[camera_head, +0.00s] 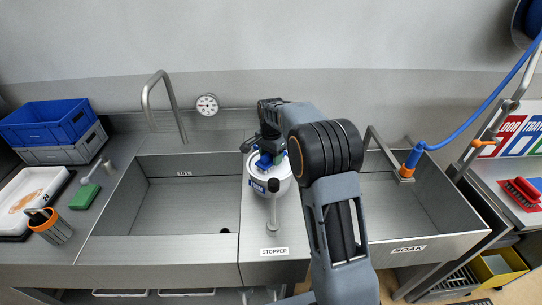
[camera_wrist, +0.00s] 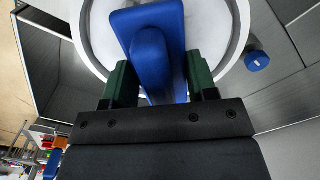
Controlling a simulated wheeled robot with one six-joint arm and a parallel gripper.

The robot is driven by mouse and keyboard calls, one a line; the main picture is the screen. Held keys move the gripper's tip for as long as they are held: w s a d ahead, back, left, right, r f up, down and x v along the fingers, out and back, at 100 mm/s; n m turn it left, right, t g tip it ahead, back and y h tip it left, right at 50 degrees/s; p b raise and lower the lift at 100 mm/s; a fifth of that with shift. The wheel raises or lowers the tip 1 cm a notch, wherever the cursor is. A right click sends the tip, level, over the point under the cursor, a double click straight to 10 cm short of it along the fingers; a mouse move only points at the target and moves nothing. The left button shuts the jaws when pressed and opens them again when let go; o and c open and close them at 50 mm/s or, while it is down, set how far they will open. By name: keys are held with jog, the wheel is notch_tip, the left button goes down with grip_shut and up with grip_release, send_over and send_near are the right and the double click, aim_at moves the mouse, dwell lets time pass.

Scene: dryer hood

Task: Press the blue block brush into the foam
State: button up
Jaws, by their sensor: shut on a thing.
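The blue block brush (camera_wrist: 150,55) is held between the green fingers of my gripper (camera_wrist: 160,78) in the wrist view. In the head view my gripper (camera_head: 266,148) is over a round white tub (camera_head: 284,184), and the blue brush (camera_head: 264,161) shows at the tub's top. In the wrist view the brush lies inside the outline of the white rim (camera_wrist: 93,42). The inside of the tub looks grey and speckled; I cannot tell whether this is the foam. The brush's underside is hidden, so contact cannot be judged.
The tub stands on the strip between two steel sinks (camera_head: 165,210). A stopper post (camera_head: 273,205) stands just in front of it. A tap (camera_head: 166,105) is behind the left sink. A green sponge (camera_head: 84,196), an orange-rimmed cup (camera_head: 50,227) and a tray (camera_head: 30,198) lie left.

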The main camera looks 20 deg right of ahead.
dwell(0.4)
jog(key=shift+r+p, duration=2.7)
jog(key=shift+r, duration=0.8)
